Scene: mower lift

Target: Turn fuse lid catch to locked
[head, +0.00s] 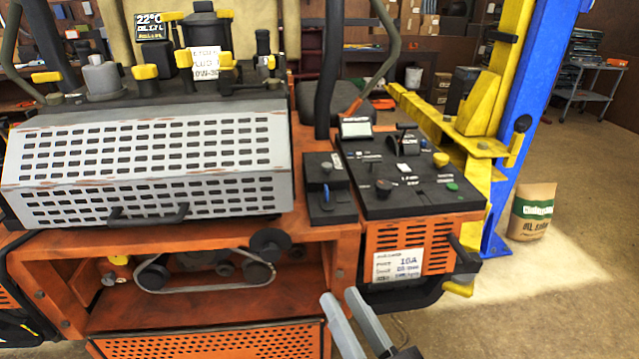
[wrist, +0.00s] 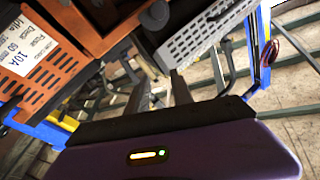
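The lever appears to point along the box, toward the front; whether that is locked I cannot tell. My gripper (head: 340,296) is low in front of the mower, below and apart from the box. Its two grey fingers stand apart with nothing between them. They also show in the wrist view (wrist: 158,92), where the lever is not visible.
A white label reading 10A (head: 398,266) is on the orange front below the panel. A black knob-ended lever (head: 464,255) juts out at its right. A perforated grey cover (head: 150,165) lies left. A blue and yellow lift post (head: 530,100) stands right.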

